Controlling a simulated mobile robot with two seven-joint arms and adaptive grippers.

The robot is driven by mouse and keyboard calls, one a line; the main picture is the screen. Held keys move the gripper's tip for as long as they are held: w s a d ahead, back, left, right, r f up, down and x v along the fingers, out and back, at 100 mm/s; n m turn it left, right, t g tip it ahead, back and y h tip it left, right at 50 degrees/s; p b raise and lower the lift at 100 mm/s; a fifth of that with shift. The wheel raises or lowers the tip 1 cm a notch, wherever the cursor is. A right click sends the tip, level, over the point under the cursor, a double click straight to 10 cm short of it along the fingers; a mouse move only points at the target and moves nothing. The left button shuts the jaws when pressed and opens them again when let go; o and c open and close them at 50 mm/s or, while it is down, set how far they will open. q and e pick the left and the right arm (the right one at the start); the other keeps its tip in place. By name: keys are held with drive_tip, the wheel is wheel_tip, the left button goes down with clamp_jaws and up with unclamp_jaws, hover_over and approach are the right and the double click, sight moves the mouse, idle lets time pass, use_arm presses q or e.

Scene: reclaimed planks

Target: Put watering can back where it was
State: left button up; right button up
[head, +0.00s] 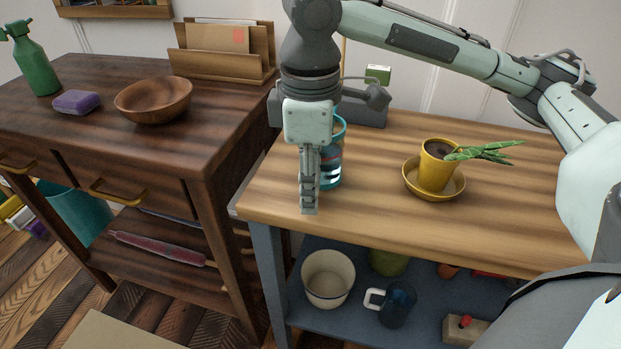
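I cannot make out a clear watering can. A teal-rimmed, see-through vessel (336,160) stands on the light wooden tabletop, partly hidden behind my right gripper (309,206). A dark grey object (372,108) sits behind it, also partly covered by my wrist; I cannot tell what it is. My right gripper points straight down near the left end of this tabletop, in front of the vessel. Its fingers are seen edge-on, so their opening does not show, and nothing is visibly held. My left gripper is out of view.
A yellow potted plant (436,167) on a yellow saucer (417,187) stands right of the gripper. The shelf below holds a cream pot (328,279) and a blue mug (397,306). The dark desk (110,148) at left carries a wooden bowl (153,101). The tabletop's front middle is clear.

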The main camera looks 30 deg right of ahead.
drive_tip(key=shift+r, duration=0.25)
wheel_tip(320, 180, up, 12)
drive_tip(key=p, duration=0.3)
drive_tip(key=shift+f+p, duration=0.25)
drive_tip(key=shift+p, duration=0.1)
drive_tip(key=shift+r, duration=0.15)
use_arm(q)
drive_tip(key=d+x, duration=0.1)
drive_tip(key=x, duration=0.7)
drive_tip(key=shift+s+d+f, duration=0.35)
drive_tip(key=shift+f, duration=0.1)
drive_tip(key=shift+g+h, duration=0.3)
